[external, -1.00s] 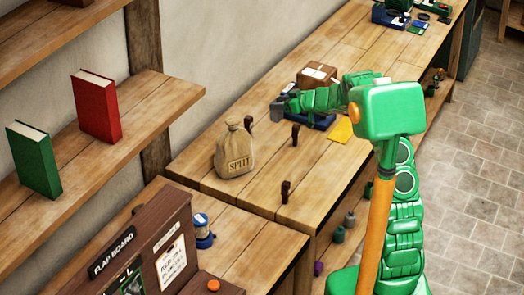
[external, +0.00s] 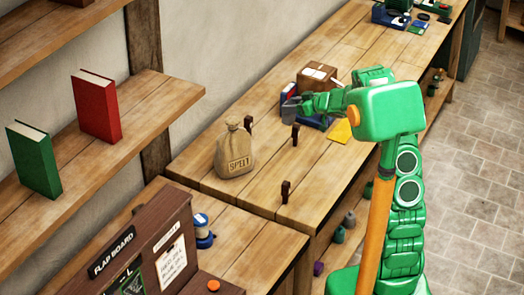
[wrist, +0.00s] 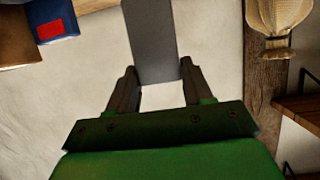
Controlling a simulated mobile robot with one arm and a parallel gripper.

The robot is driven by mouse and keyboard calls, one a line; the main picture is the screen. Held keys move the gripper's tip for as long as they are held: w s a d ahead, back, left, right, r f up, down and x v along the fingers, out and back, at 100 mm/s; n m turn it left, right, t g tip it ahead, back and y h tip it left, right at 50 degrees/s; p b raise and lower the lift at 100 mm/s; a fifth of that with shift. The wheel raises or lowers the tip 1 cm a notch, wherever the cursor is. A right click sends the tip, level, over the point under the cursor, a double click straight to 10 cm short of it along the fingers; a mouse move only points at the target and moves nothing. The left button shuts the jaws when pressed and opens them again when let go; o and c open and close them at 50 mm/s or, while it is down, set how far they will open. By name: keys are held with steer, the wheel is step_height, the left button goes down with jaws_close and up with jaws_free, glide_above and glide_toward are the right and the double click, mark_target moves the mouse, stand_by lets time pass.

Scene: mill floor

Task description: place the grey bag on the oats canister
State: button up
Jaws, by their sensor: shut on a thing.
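My gripper (wrist: 156,82) is shut on a flat grey thing, which I take to be the grey bag (wrist: 151,40); its far end runs out of the top of the wrist view. In the external view my gripper (external: 294,106) is held above the far part of the bench, in front of the brown box, with the grey thing small at its tip. I cannot make out a canister labelled oats. Small grey, green and purple containers, one a grey one (external: 349,219), stand under the bench, their labels unreadable.
A tan sack marked SPELT (external: 235,152) stands on the bench (external: 262,190) among short dark pegs (external: 285,191). A brown box (external: 318,73) and yellow sheet (external: 340,131) lie near my arm. A blue-based jar (external: 202,232) stands by the flap board (external: 130,260).

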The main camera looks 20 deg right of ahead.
steer(key=shift+r, duration=0.15)
step_height(320, 180, up, 11)
steer(key=s+a+n+g+y, duration=0.1)
steer(key=s+a+n+g, duration=0.15)
steer(key=s+a, duration=0.45)
steer(key=s+a+n+g+y, duration=0.2)
steer(key=s+a+n, duration=0.1)
steer(key=a, duration=0.7)
steer(key=s+a+n+g+y, duration=0.1)
steer(key=s+a+n+g, duration=0.15)
steer(key=s+a, duration=0.45)
steer(key=s+a+n+g, duration=0.6)
steer(key=s+a+g, duration=0.2)
steer(key=s+a, duration=0.95)
steer(key=shift+s+d+f, duration=0.25)
steer(key=shift+s+f, duration=0.15)
steer(key=shift+f, duration=1.8)
steer(key=shift+s+d+f, duration=0.3)
steer(key=shift+s+f, duration=0.1)
steer(key=shift+f, duration=1.8)
steer(key=shift+s+d+f, duration=0.25)
steer(key=shift+s+f, duration=0.15)
steer(key=shift+f, duration=1.8)
steer(key=shift+f, duration=0.15)
